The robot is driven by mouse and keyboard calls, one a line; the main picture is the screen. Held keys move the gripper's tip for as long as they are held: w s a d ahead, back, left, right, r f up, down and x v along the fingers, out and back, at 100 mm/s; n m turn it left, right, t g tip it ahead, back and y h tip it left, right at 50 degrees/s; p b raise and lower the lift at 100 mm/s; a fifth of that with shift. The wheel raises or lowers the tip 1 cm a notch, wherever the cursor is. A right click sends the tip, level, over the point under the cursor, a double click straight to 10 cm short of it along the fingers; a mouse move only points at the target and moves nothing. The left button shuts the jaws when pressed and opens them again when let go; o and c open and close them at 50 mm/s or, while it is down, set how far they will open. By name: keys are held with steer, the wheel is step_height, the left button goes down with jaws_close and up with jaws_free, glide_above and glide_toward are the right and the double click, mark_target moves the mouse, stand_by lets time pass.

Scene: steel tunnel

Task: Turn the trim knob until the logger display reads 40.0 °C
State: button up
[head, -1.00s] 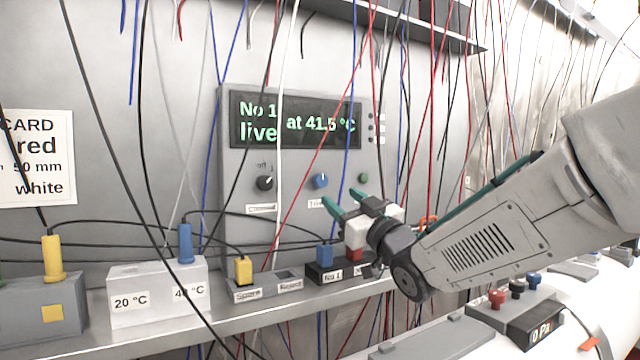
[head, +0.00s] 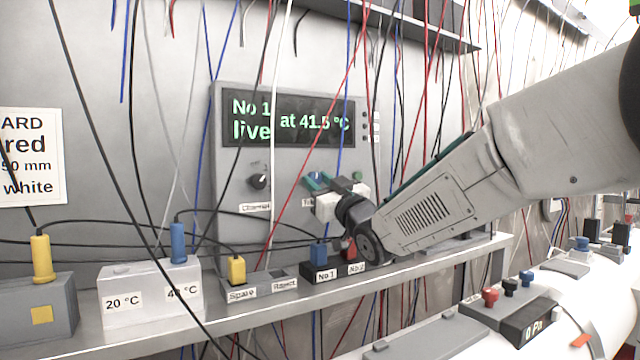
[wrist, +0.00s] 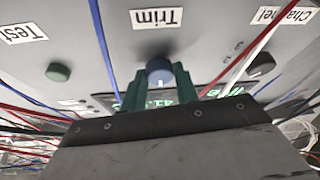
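The grey logger (head: 226,170) has a dark display (head: 290,119) with green text "No 1 live at 41.5 °C". The blue trim knob (wrist: 159,69) is on its panel, just below the "Trim" label in the wrist view. In the head view the knob (head: 316,175) is mostly hidden by my green fingers. My gripper (wrist: 160,84) is open, one fingertip to each side of the knob's lower edge in the wrist view. I cannot tell whether either finger touches the knob. In the head view my gripper (head: 326,181) is right at the panel.
The black channel knob (head: 258,178) is left of the trim knob; a green test knob (wrist: 58,72) is on its other side. Loose wires (head: 304,125) hang across the panel. Blue and yellow plugs stand in blocks on the shelf (head: 160,325) below.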

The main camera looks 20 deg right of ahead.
steer(key=c, duration=0.4)
steer(key=shift+o, duration=0.2)
steer(key=shift+n, duration=0.3)
steer(key=n+g+y, duration=0.1)
steer(key=n, duration=0.2)
steer(key=n+y, duration=0.1)
steer(key=n, duration=0.1)
steer(key=shift+d+n+g+y, duration=0.15)
steer(key=shift+n+g+y, duration=0.15)
steer(key=shift+n+g, duration=0.1)
steer(key=n+g, duration=0.1)
steer(key=n, duration=0.1)
steer(key=n+y, duration=0.1)
steer(key=n, duration=0.1)
steer(key=shift+r+n+g, duration=0.1)
steer(key=shift+n+g, duration=0.3)
steer(key=n+g, duration=0.1)
steer(key=n, duration=0.4)
steer(key=shift+d+r+g+y, duration=0.1)
steer(key=shift+g+y, duration=0.2)
steer(key=shift+g, duration=0.1)
steer(key=shift+r+n+g+h, duration=0.1)
steer(key=shift+n+g+h, duration=0.25)
steer(key=shift+n, duration=0.85)
steer(key=shift+n+g+h, duration=0.15)
steer(key=shift+n+g, duration=0.4)
steer(key=shift+n, duration=0.65)
